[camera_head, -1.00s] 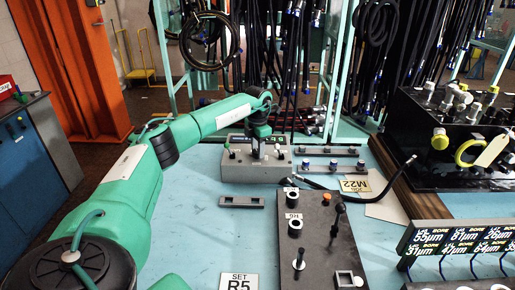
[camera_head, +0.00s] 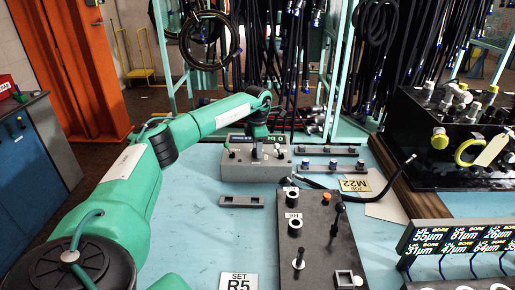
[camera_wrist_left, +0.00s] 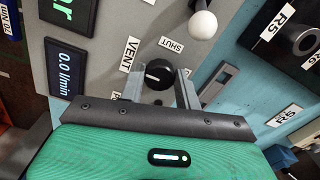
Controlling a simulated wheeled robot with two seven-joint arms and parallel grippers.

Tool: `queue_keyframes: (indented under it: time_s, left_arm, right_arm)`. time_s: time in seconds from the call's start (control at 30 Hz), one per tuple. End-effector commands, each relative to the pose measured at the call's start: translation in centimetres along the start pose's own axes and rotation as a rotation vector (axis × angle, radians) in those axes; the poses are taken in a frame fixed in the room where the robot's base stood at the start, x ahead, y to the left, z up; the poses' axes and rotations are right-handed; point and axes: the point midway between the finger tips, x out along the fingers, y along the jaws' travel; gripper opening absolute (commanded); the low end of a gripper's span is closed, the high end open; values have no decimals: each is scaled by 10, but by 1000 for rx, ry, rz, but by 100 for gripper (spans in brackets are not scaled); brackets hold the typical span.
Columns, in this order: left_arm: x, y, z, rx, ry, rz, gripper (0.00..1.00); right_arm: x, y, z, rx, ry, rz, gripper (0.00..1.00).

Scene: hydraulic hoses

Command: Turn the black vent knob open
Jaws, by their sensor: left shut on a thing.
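The black vent knob (camera_wrist_left: 158,76) sits on a grey panel beside a VENT label (camera_wrist_left: 130,54). A SHUT label (camera_wrist_left: 172,45) is above it in the left wrist view. The knob's short white mark points left in that view, not at SHUT. My left gripper (camera_wrist_left: 157,82) has a finger on each side of the knob and is shut on it. In the head view my left gripper (camera_head: 259,146) is over the grey control box (camera_head: 250,175), and its wrist hides the knob. Another label is partly hidden behind a finger. My right gripper is in neither view.
A display (camera_wrist_left: 72,71) reads 0.0 l/min. A white ball-topped lever (camera_wrist_left: 203,25) stands close to the knob. A dark fixture plate (camera_head: 318,240) with pegs lies in front of the box. The blue table left of the plate is mostly clear.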

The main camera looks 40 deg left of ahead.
Motion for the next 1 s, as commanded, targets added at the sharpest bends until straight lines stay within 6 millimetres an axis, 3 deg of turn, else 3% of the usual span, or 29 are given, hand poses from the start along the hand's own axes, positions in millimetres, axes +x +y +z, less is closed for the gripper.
queue_keyframes:
  time_s: [0.07, 0.1, 0.2, 0.47, 0.63, 1.0]
  left_arm:
    - [-2, 1, 1, 1, -4, 3, 11]
    - [-2, 1, 1, 1, -4, 3, 35]
    - [-2, 1, 0, 0, -3, 3, 55]
    - [-1, 0, 0, 0, -1, 1, 55]
    - [-11, 1, 1, 0, -3, 2, 55]
    - [-91, 1, 1, 0, -6, 4, 55]
  right_arm:
    - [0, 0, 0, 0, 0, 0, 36]
    - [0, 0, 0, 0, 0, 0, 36]
    - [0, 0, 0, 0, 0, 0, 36]
    - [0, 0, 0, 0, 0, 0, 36]
    - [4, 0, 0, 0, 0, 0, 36]
    - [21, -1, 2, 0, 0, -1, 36]
